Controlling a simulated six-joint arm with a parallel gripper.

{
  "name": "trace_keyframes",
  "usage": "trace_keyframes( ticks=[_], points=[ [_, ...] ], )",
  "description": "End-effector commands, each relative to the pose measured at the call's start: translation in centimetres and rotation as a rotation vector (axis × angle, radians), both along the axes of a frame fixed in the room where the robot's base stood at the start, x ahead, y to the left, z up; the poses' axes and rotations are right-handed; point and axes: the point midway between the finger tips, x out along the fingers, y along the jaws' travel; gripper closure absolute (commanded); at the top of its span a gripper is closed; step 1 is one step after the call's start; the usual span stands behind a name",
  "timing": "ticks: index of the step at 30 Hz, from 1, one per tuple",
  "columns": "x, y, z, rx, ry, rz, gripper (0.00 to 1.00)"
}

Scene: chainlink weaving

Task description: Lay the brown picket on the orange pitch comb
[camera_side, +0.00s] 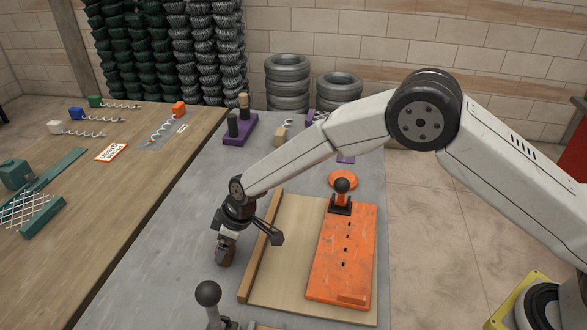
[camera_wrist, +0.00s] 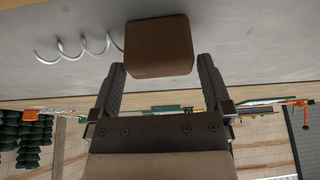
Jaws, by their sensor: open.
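The brown picket shows in the wrist view as a brown block (camera_wrist: 158,46) with a silver wire coil (camera_wrist: 75,47) running off to its left. My gripper (camera_wrist: 161,72) is open, with its two fingertips on either side of the block's near end; whether they touch it I cannot tell. In the side view my gripper (camera_side: 226,246) points down low over the grey table, left of the wooden board; the picket is largely hidden there. The orange pitch comb (camera_side: 345,255) lies on the board, a slab with a row of dark holes and a black ball-knob lever (camera_side: 341,188) at its far end.
A raised wooden strip (camera_side: 261,247) edges the board between my gripper and the comb. Another black ball knob (camera_side: 208,292) stands at the front. A purple block with posts (camera_side: 240,130) is at the back. Coils with coloured blocks (camera_side: 95,102) lie on the wooden table at left.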

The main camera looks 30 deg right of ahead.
Motion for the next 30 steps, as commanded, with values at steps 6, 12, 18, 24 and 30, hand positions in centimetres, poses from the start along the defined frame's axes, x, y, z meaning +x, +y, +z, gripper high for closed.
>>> trace_keyframes(
  ticks=[6, 12, 18, 24, 30],
  points=[
    [0.0, 0.0, 0.0, 0.000, 0.000, 0.000, 0.60],
    [0.0, 0.0, 0.1, 0.001, -0.001, 0.000, 0.86],
    [0.0, 0.0, 0.3, 0.001, -0.001, 0.000, 0.86],
    [0.1, 0.0, 1.5, 0.001, -0.002, 0.001, 0.86],
    [-0.3, -0.1, 3.7, 0.001, 0.000, 0.001, 0.86]
  ],
)
